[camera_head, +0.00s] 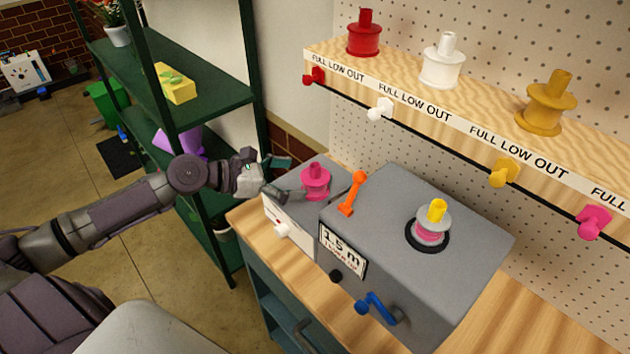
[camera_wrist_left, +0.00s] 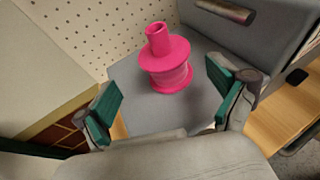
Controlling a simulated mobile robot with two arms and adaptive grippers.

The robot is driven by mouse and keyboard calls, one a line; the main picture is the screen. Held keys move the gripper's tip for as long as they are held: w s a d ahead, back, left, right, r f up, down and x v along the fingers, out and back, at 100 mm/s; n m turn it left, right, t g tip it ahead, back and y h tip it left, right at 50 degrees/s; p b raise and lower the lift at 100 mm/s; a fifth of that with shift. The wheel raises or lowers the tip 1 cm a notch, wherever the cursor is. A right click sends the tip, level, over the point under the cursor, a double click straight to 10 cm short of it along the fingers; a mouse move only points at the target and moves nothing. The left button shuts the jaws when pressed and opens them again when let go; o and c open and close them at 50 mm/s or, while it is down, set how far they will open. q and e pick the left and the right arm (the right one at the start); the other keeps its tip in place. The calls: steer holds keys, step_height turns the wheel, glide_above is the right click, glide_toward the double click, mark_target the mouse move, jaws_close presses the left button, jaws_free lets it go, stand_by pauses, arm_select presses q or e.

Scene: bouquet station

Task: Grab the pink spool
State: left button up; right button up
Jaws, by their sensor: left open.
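The pink spool (camera_head: 315,181) stands upright on the grey top of a small white-fronted box (camera_head: 291,228) on the bench. In the left wrist view the pink spool (camera_wrist_left: 165,62) stands ahead of and between my two spread fingers, with clear space around it. My left gripper (camera_head: 277,176) is open and empty, just left of the spool; its teal finger pads (camera_wrist_left: 160,95) show on both sides in the wrist view. I cannot see it touching the spool. My right gripper is not in view.
A grey machine (camera_head: 400,220) stands right of the spool, with an orange lever (camera_head: 352,194), a blue crank (camera_head: 378,306) and a yellow-topped spool (camera_head: 433,225). A wooden shelf (camera_head: 490,112) with red, white and yellow spools is behind. A green rack (camera_head: 190,100) stands at left.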

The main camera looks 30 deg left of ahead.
mark_target(307, 181)
arm_select(q)
steer(key=p+x, duration=0.1)
steer(key=x, duration=0.3)
steer(key=shift+d+p, duration=0.4)
steer(key=shift+d, duration=0.1)
steer(key=shift+w+d+f, duration=0.15)
steer(key=shift+w+f, duration=0.05)
steer(key=shift+w, duration=0.05)
steer(key=shift+s, duration=0.1)
steer(key=shift+c, duration=0.3)
steer(key=c, duration=1.2)
